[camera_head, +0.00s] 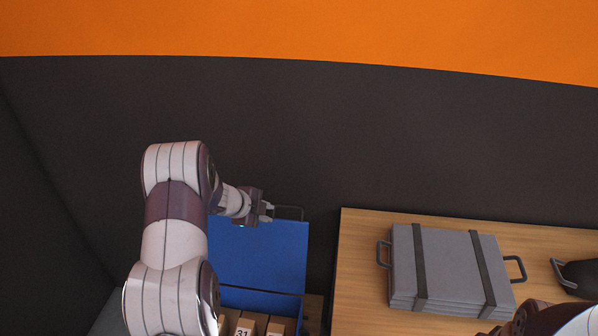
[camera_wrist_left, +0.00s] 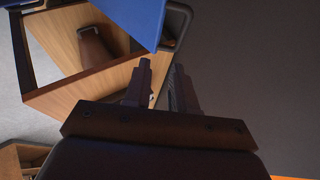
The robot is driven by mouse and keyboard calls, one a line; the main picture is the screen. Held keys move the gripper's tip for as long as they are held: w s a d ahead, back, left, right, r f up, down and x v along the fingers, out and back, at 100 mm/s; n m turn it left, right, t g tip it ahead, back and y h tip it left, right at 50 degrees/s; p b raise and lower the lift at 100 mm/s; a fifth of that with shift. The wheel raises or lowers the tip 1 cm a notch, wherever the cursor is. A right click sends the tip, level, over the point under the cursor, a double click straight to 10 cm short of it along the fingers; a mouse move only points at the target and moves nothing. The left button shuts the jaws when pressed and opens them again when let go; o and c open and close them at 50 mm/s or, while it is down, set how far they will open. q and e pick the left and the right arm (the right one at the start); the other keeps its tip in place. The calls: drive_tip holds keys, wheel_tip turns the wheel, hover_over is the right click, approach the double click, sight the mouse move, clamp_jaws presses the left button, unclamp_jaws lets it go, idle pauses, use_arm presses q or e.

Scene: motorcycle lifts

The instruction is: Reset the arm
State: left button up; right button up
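My left gripper (camera_head: 268,211) is at the upper edge of a blue lid (camera_head: 262,252), beside the lid's thin dark handle (camera_head: 290,208) in the head view. In the left wrist view its two fingers (camera_wrist_left: 160,66) are apart with nothing visible between them. The blue lid (camera_wrist_left: 130,14) and its grey handle (camera_wrist_left: 187,22) are just beyond the fingertips there. I cannot tell whether a finger touches the handle. Part of my right arm (camera_head: 545,318) shows at the lower right; its gripper is not in view.
The lid stands raised over a blue box holding cardboard boxes (camera_head: 245,327). A wooden table (camera_head: 360,285) to the right bears a grey strapped case (camera_head: 448,265) and a dark object (camera_head: 580,277). A dark wall with an orange band (camera_head: 300,30) is behind.

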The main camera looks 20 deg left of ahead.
use_arm(q)
drive_tip(key=s+f+n+g+y+b, duration=0.2)
drive_tip(key=s+n+g+y, duration=0.25)
drive_tip(key=s+n, duration=0.75)
drive_tip(key=s+d+r+n+g+b, duration=0.1)
drive_tip(key=s+d+n, duration=0.1)
drive_tip(key=s+d, duration=0.5)
drive_tip(key=s+d+r+n+g+h+b, duration=0.1)
drive_tip(key=s+d+r+n+b, duration=0.1)
drive_tip(key=s+d, duration=0.5)
drive_tip(key=shift+s+d+r+n, duration=0.25)
drive_tip(key=shift+s+d+n, duration=0.05)
drive_tip(key=shift+d, duration=0.95)
drive_tip(key=shift+s+h, duration=0.1)
drive_tip(key=shift+h, duration=0.15)
